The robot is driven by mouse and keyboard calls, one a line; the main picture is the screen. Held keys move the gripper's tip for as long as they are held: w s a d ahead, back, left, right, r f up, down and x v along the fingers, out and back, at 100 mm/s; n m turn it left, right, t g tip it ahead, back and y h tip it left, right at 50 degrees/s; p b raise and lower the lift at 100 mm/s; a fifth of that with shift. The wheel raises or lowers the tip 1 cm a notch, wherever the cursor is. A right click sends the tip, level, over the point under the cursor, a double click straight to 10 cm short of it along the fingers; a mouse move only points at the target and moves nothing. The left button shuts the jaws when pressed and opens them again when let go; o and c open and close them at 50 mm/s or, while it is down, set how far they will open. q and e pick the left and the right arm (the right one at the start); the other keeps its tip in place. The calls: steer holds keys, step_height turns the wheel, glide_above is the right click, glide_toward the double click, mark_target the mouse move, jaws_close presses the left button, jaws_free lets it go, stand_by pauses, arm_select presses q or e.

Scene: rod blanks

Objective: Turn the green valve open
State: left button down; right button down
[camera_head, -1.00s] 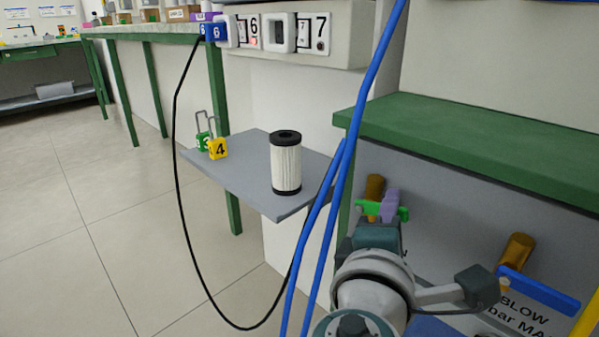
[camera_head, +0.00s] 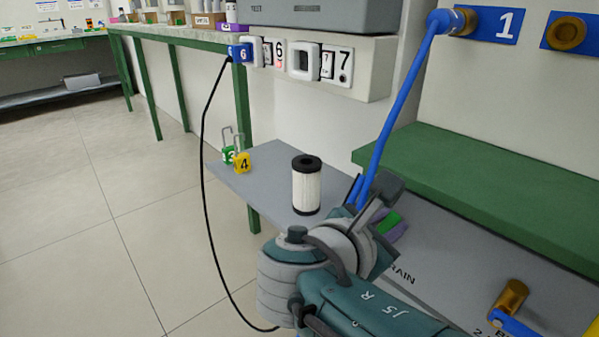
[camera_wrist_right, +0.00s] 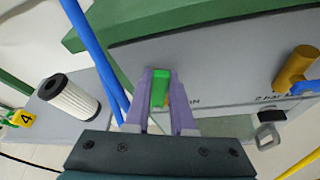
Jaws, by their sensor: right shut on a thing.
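The green valve handle (camera_wrist_right: 160,84) sits between the two purple fingers of my right gripper (camera_wrist_right: 161,98) in the right wrist view. The gripper is shut on it. In the head view a small piece of the green handle (camera_head: 389,222) and a purple finger (camera_head: 398,234) show just beyond my right wrist. My arm hides the rest of the handle, and its brass body is mostly hidden. The handle lies in front of the grey panel marked DRAIN. My left gripper is not in view.
A blue hose (camera_head: 402,105) hangs close to my right wrist. A white filter cartridge (camera_head: 306,187) stands on the grey shelf (camera_head: 262,197), with yellow and green padlocks behind it. A brass valve with a blue handle (camera_head: 510,297) is to the right. A green ledge (camera_head: 480,185) is above the panel.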

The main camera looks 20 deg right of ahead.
steer(key=shift+w+a+n+g+h+b, duration=0.15)
steer(key=shift+w+n+g+b, duration=0.2)
steer(key=shift+n+g+b, duration=0.3)
steer(key=shift+w+a+n+g+h+b, duration=0.15)
steer(key=shift+w+n+g+b, duration=0.3)
steer(key=shift+n, duration=0.3)
steer(key=shift+s, duration=0.1)
steer(key=c, duration=0.8)
jaws_free()
steer(key=shift+r, duration=0.1)
steer(key=shift+o, duration=0.2)
steer(key=shift+d+r, duration=0.1)
